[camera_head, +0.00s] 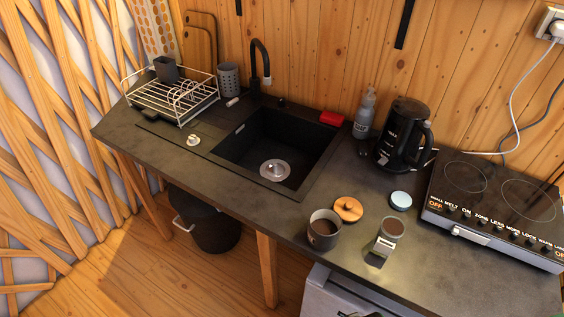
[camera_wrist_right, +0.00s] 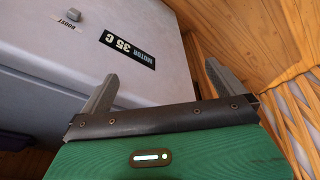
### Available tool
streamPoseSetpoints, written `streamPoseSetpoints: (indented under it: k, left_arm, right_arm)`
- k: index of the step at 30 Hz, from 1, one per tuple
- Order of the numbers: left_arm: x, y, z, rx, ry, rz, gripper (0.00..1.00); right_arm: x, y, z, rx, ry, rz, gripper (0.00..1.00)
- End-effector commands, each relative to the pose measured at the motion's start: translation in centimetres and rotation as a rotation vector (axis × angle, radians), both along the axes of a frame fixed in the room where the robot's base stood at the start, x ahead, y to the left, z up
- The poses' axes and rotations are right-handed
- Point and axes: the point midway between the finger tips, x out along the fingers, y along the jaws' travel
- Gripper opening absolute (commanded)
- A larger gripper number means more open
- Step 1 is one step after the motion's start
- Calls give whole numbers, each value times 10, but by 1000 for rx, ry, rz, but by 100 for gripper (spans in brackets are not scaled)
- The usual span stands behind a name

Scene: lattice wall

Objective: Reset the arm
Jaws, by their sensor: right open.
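My right gripper (camera_wrist_right: 160,72) shows in the right wrist view, with its two grey fingers spread wide apart and nothing between them. Its green wrist body fills the bottom of that view. A grey appliance with a "MOTOR 35 C" label (camera_wrist_right: 128,50) and a small knob is behind the fingers, on the left. I cannot tell whether a finger touches it. My left gripper does not show in either view.
The dark counter (camera_head: 190,172) holds a sink (camera_head: 260,150), a dish rack (camera_head: 165,100), a black kettle (camera_head: 400,135), a mug (camera_head: 323,230), a jar (camera_head: 388,236) and a cooktop (camera_head: 500,205). Open wooden floor (camera_head: 170,285) lies in front.

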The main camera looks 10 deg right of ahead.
Motion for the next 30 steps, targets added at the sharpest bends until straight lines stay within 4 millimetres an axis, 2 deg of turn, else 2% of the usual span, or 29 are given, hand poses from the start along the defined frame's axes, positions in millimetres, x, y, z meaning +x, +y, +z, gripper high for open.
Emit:
streamPoseSetpoints:
  k: [1,6,12,18,21,24,30]
  left_arm:
    - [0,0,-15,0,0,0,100]
    - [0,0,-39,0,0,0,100]
    - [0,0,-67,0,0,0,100]
    - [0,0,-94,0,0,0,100]
    - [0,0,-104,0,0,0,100]
    - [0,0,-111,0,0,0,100]
    - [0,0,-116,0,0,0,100]
  right_arm:
    - [-6,-1,-42,-2,16,2,100]
    - [-31,-5,-143,-6,44,8,100]
    - [-79,-12,-248,-10,78,16,100]
    - [-140,-23,-336,-15,111,23,100]
    - [-170,-29,-366,-17,125,26,100]
    - [-193,-34,-385,-18,134,29,100]
    - [-215,-38,-399,-21,141,32,100]
